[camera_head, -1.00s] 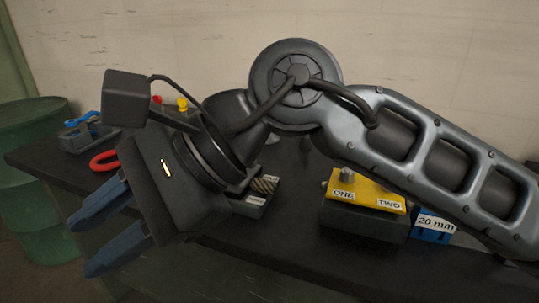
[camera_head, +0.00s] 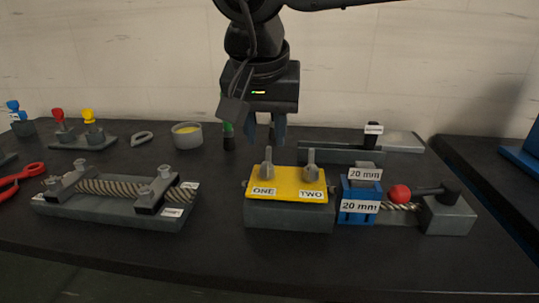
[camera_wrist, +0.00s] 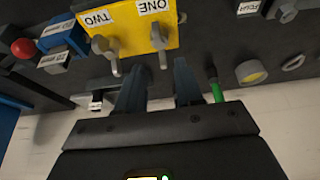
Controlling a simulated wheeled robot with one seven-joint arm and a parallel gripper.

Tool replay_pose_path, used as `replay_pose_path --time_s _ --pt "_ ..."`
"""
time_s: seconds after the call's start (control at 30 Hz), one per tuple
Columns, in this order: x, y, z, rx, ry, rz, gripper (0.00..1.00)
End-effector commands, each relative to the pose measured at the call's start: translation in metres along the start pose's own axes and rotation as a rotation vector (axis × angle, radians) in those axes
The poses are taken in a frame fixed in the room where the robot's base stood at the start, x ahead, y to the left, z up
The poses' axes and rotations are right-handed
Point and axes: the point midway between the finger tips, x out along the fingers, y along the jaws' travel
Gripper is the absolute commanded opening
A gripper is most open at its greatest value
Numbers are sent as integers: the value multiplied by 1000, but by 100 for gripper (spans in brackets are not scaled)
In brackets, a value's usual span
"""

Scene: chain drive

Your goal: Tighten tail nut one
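A yellow plate (camera_head: 287,182) on a dark block carries the labels ONE and TWO, with a grey upright nut above each label. Nut one (camera_head: 267,165) stands on the left and nut two (camera_head: 311,166) on the right. In the wrist view, nut one (camera_wrist: 158,39) is ahead of the fingers and nut two (camera_wrist: 106,52) is to its left. My gripper (camera_head: 265,132) points down behind the block, above the nuts' height or near it; the exact gap is unclear. In the wrist view its two fingers (camera_wrist: 160,80) are apart with nothing between them.
A rope clamp fixture (camera_head: 105,208) lies at left. Blue 20 mm blocks (camera_head: 359,205) and a red ball (camera_head: 400,194) are close on the right. A green-handled item (camera_head: 228,134) stands beside my gripper. A grey cup (camera_head: 187,136) is farther left.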

Motion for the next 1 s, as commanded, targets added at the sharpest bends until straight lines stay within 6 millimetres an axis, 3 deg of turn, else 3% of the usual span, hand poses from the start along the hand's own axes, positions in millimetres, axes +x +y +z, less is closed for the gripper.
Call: replay_pose_path --time_s 0.2,0.4,0.8,1.0 --pt "35 -1 2 0 -4 -2 36" --pt "58 -1 2 -1 -4 -4 36" --pt "65 -1 2 0 -3 -3 35" --pt "65 -1 2 0 -3 -3 16"
